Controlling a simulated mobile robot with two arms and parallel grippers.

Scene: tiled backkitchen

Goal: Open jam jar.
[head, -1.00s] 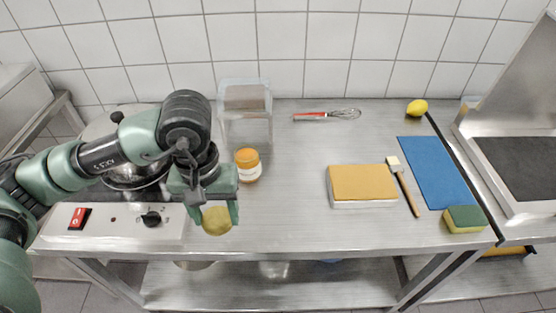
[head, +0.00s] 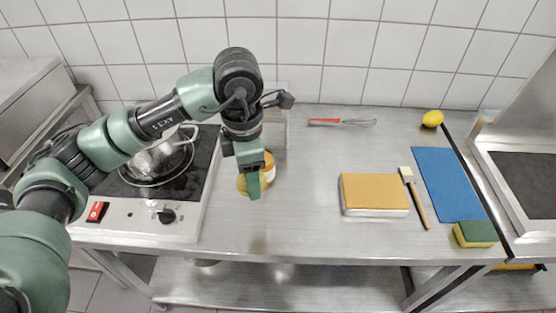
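The jam jar (head: 269,160), orange with a pale label, stands on the steel counter and is mostly hidden behind my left gripper. My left gripper (head: 254,186) points down in front of it, shut on a round gold lid (head: 242,187). One finger covers the middle of the lid, which seems to be above the counter in front of the jar. I cannot tell whether lid and jar touch. My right gripper is not in view.
A hob (head: 140,215) with a pot (head: 160,160) stands at left. A clear container (head: 281,130) is behind the jar. A whisk (head: 342,122), yellow-topped block (head: 374,192), brush (head: 418,203), blue mat (head: 447,185), sponge (head: 475,234) and lemon (head: 432,118) lie right. Front-middle counter is clear.

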